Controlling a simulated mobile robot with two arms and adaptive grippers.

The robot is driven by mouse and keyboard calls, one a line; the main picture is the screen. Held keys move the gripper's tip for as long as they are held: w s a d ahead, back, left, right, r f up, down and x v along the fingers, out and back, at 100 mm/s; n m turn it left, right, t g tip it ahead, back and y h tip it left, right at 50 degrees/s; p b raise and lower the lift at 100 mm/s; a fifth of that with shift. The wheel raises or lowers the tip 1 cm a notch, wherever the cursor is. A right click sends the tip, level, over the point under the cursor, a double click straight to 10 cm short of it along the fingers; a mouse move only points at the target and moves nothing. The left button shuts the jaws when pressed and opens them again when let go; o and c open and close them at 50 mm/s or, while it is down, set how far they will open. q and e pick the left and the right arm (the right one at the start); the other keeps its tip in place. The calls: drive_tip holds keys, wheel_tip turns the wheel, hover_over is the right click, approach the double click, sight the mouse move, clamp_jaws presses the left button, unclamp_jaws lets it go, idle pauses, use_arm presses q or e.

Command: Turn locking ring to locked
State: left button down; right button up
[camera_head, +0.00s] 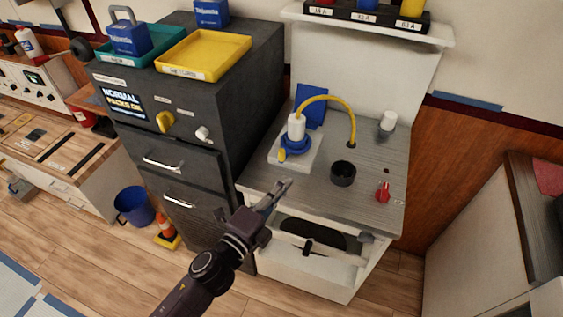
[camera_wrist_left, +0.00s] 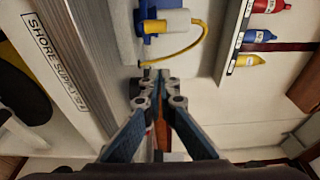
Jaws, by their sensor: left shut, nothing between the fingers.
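The blue locking ring (camera_head: 295,146) sits around the base of a white plug (camera_head: 296,127) on a pale plate on the grey counter. A yellow cable (camera_head: 335,99) arcs from the plug's top down to the counter. A small yellow piece (camera_head: 282,155) is beside the ring. My left gripper (camera_head: 285,186) is shut and empty, near the counter's front edge, in front of the ring and apart from it. In the left wrist view the shut fingertips (camera_wrist_left: 160,87) are below the ring (camera_wrist_left: 154,26) and white plug (camera_wrist_left: 176,22). My right gripper is not in view.
A black round cup (camera_head: 343,173), a red knob (camera_head: 383,191) and a white cylinder (camera_head: 388,122) stand on the counter (camera_head: 310,187). A dark cabinet (camera_head: 245,85) rises at its left. A shelf (camera_head: 440,33) hangs above the back.

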use_arm(q)
drive_tip(key=x, duration=0.3)
drive_tip(key=shift+w+d+r+p, duration=0.1)
drive_tip(key=shift+w+d+p, duration=0.1)
drive_tip(key=shift+w+p, duration=0.15)
drive_tip(key=w, duration=0.1)
drive_tip(key=w+a, duration=0.1)
drive_tip(key=shift+w+a+p, duration=0.3)
drive_tip(key=shift+a+p, duration=0.05)
drive_tip(key=shift+p, duration=0.05)
drive_tip(key=shift+w+a, duration=0.35)
drive_tip(key=shift+a, duration=0.05)
